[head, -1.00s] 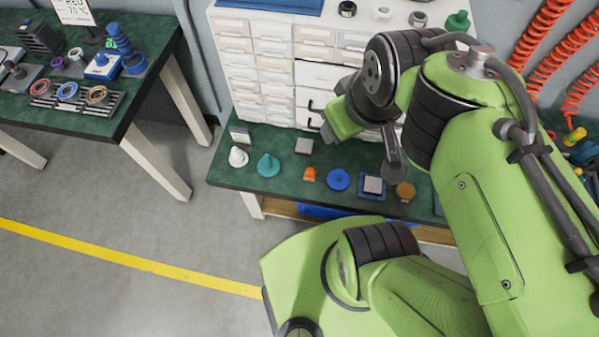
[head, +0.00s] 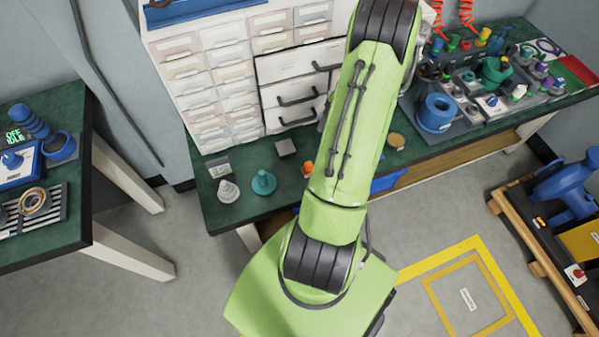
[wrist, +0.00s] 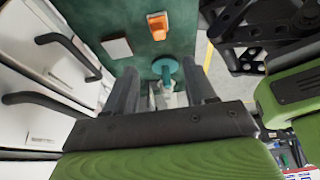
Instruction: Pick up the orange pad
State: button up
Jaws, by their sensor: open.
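The orange pad (head: 307,168) is a small orange piece on the green bench top, partly hidden by my arm's left edge in the head view. In the wrist view the orange pad (wrist: 158,25) lies near the top edge, beyond the fingertips. My gripper (wrist: 164,82) is open and empty, apart from the pad. A teal knob-like part (wrist: 166,68) shows past the gap between its fingers. My gripper is hidden behind my arm in the head view.
A grey square block (head: 286,147), the teal part (head: 264,182) and a white cone (head: 228,190) stand close by. A white drawer cabinet (head: 215,85) with dark handles rises behind. A blue ring-shaped part (head: 437,112) stands to the right.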

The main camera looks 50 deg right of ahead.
aim_at(309, 164)
jog(key=b+x, duration=0.3)
jog(key=x, duration=1)
jog(key=shift+d+f+b, duration=0.1)
jog(key=shift+f+b, duration=0.25)
jog(key=shift+b, duration=0.05)
jog(key=shift+r, duration=0.1)
grip_shut()
